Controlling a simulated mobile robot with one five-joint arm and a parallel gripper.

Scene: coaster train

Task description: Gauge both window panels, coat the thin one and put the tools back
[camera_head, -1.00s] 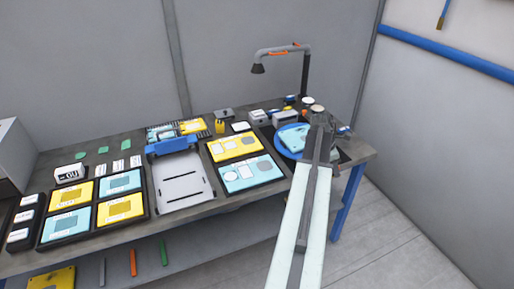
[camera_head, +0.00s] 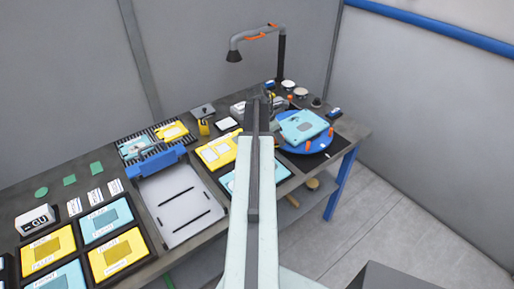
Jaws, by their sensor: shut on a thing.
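A light-blue panel (camera_head: 303,125) with a small dark mark lies on a round blue turntable (camera_head: 318,146) at the right of the bench. A yellow panel (camera_head: 171,131) and another light-blue panel (camera_head: 136,147) sit in a dark slotted rack (camera_head: 155,132) behind a blue block. My gripper (camera_head: 264,102) is above the bench, just left of the turntable. It is shut on a small dark thing, mostly hidden by my arm; I cannot tell which tool it is.
Labelled cards (camera_head: 103,222) fill the left. Small pots (camera_head: 288,84) stand behind the turntable. The floor at right is clear.

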